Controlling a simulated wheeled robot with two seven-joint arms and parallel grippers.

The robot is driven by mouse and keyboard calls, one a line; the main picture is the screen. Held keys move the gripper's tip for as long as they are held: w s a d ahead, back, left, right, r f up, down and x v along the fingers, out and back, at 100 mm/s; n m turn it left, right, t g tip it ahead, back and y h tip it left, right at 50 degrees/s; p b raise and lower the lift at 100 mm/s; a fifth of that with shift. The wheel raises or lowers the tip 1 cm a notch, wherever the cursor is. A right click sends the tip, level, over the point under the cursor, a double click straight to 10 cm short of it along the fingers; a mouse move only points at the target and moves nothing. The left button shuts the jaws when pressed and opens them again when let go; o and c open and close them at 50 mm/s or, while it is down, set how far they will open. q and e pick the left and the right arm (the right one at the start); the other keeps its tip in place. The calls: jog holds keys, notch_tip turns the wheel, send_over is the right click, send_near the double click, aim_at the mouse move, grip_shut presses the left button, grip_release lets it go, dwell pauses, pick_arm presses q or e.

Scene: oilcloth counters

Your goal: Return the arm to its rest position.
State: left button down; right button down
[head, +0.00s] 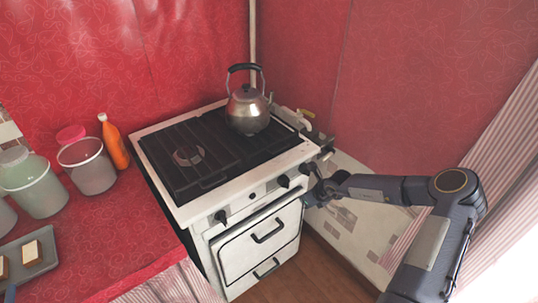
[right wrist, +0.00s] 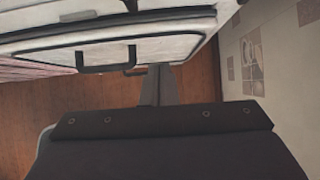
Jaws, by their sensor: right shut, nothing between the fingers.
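My right arm (head: 405,190) reaches in from the right in the head view. Its gripper (head: 311,198) is beside the front right corner of the white stove (head: 205,222), near the oven front. In the right wrist view the fingers (right wrist: 160,84) are together with nothing between them, over the floor and close to the oven door's lower part. I cannot tell whether they touch the stove. My left gripper is not in view.
A metal kettle (head: 247,112) stands on the stove's black grate (head: 185,160). Knobs and a dark oven handle (head: 268,232) jut from the front. Left, the red counter (head: 120,225) holds containers, an orange bottle (head: 114,145) and a tray (head: 40,263). Wooden floor (head: 300,275) lies open in front.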

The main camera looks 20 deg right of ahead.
jog(key=a+r+n+t, duration=0.25)
jog(key=r+n, duration=0.35)
jog(key=r, duration=0.4)
jog(key=a+r+n+t, duration=0.2)
jog(key=a+r+n, duration=0.25)
jog(key=r, duration=0.55)
jog(key=s+a+r+n+y, duration=0.2)
jog(key=s+a+r+n, duration=0.2)
jog(key=s+r+n, duration=0.25)
jog(key=s+a+r+n+g+y, duration=0.1)
jog(key=s+a+r+n, duration=0.1)
jog(key=s+n, duration=0.35)
jog(key=s+a+r+n+g, duration=0.2)
jog(key=s+n, duration=0.1)
jog(key=s, duration=0.6)
jog(key=s+d+f+n+g, duration=0.1)
jog(key=s+f+n, duration=0.1)
jog(key=s, duration=0.5)
jog(key=s+d+f+n+g+h, duration=0.1)
jog(key=s+f+n, duration=0.1)
jog(key=s, duration=0.5)
jog(key=shift+s+d+n+h, duration=0.15)
jog(key=shift+d+n+h, duration=0.15)
jog(key=shift+n, duration=0.05)
